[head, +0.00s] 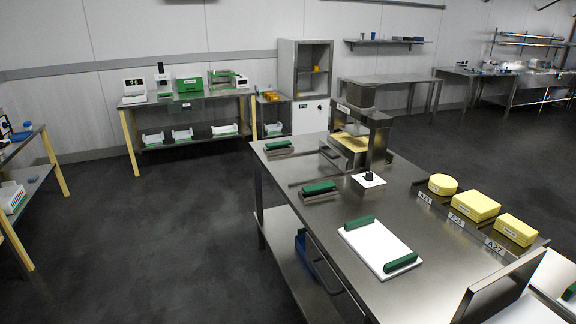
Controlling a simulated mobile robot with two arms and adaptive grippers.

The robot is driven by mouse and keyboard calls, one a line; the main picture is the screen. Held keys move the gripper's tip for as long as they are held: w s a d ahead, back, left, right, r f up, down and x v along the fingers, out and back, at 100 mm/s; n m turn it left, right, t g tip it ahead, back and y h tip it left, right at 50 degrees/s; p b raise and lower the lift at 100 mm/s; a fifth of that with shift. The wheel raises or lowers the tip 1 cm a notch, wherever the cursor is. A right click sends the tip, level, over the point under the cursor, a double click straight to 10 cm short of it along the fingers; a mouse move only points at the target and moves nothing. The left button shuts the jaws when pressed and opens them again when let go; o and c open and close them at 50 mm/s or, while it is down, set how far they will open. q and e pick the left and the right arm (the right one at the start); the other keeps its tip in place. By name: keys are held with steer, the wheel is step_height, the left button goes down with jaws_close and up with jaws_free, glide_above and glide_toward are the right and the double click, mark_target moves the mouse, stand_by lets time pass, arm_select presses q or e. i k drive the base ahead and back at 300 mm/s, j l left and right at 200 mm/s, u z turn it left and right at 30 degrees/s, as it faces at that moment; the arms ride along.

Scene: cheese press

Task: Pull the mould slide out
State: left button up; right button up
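The cheese press (376,122) stands on the far part of the steel table. It is a grey metal column with a dark block overhanging at the top. Under the block is a yellow piece (350,142) in a low metal bed, which looks like the mould slide. A small dark bar (330,153) lies at its left, possibly a handle. I cannot tell how far in the slide sits. Neither of my grippers is in view.
On the steel table (335,228) are a white board (382,250) with green handles, green-handled pieces (319,188), a dark knob on a white plate (369,181) and yellow cheeses (475,206) by labels. An upright metal panel (500,288) stands at the near right. The floor at left is clear.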

mark_target(343, 157)
steer(key=i+l+z, duration=0.1)
steer(key=i+z, duration=0.35)
steer(key=z, duration=0.15)
steer(key=i+j+z, duration=0.15)
steer(key=j+z, duration=0.15)
steer(key=i+j+z, duration=0.25)
steer(key=j, duration=0.15)
steer(key=j+z, duration=0.3)
